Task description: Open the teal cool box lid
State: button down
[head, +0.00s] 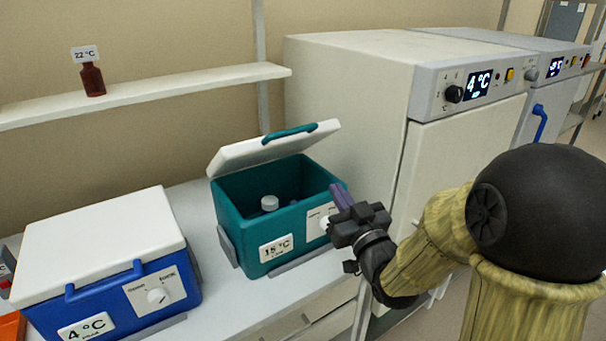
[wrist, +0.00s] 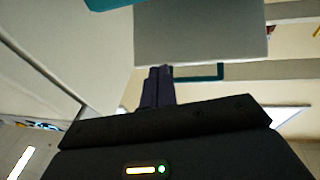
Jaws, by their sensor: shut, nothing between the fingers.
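The teal cool box (head: 262,205) stands on the bench and carries an 18 °C label. Its white lid (head: 273,147) with a teal handle (head: 290,132) is raised and tilted, so the box interior shows, with a white-capped bottle (head: 269,203) inside. My gripper (head: 341,194) is at the box's right front corner, close to its rim; I cannot tell whether it touches. The fingers are together and empty. In the wrist view my gripper (wrist: 158,72) points toward a grey-white panel, likely the lid (wrist: 200,35), with a teal strip (wrist: 205,74) beside it.
A blue cool box (head: 105,265) with a shut white lid and a 4 °C label stands to the left. A white cabinet (head: 345,95) with a 4 °C display rises behind and right. A shelf (head: 150,92) holds a brown bottle (head: 92,80) above the bench.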

aim_at(273, 147)
jog(key=s+t+y+b, duration=0.1)
jog(key=y+b, duration=0.1)
jog(key=s+a+n+y+b, duration=0.1)
jog(key=s+y, duration=0.1)
jog(key=s+n+t+y+b, duration=0.1)
jog(key=y+b, duration=0.1)
jog(key=shift+s+a+f+t+y+b, duration=0.15)
jog(key=shift+s+t+y+b, duration=0.1)
jog(key=shift+t+y+b, duration=0.1)
jog(key=p+x, duration=0.4)
jog(key=x, duration=1)
jog(key=shift+w, duration=0.1)
